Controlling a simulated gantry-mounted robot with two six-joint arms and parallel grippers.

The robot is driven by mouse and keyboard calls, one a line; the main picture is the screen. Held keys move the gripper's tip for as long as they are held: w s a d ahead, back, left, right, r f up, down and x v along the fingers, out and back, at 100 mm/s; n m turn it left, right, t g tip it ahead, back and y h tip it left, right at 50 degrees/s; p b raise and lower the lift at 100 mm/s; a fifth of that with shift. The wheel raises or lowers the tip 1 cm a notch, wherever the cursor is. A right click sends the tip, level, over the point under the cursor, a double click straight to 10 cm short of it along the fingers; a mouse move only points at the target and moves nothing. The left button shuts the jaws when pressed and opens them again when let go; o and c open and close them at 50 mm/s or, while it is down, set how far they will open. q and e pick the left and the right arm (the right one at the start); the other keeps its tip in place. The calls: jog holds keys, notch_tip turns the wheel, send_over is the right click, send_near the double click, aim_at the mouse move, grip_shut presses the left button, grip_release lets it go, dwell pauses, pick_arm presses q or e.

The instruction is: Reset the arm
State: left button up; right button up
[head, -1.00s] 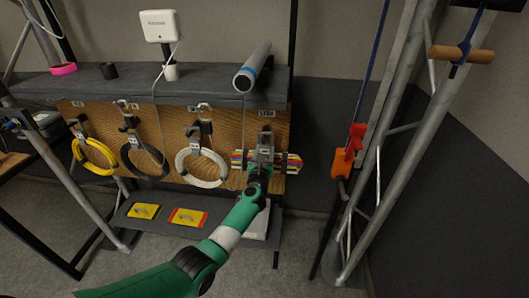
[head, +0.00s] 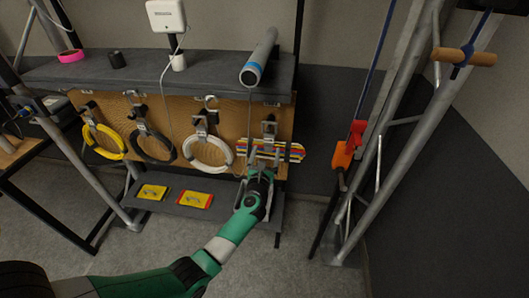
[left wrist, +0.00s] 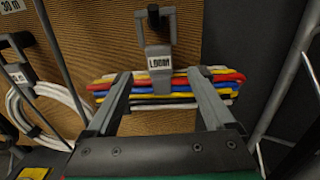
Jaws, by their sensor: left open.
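My left arm comes in from the lower left in the head view, its green and white links reaching to the pegboard. My left gripper (head: 262,170) is at the lower right of the board, in front of the multicoloured cable loom (head: 285,151). In the left wrist view its two fingers (left wrist: 163,95) are spread, with nothing held between them. The loom (left wrist: 180,86) hangs as flat coloured strands beyond the fingers, under a grey hook with a label reading LOOM (left wrist: 159,62). My right gripper is not in view.
Yellow (head: 104,141), black (head: 150,146) and white (head: 207,153) cable coils hang left of the loom. A metal truss with an orange-red device (head: 348,147) stands at right.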

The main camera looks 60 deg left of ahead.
pick_arm(q)
jog(key=v, duration=0.4)
jog(key=shift+p, duration=0.4)
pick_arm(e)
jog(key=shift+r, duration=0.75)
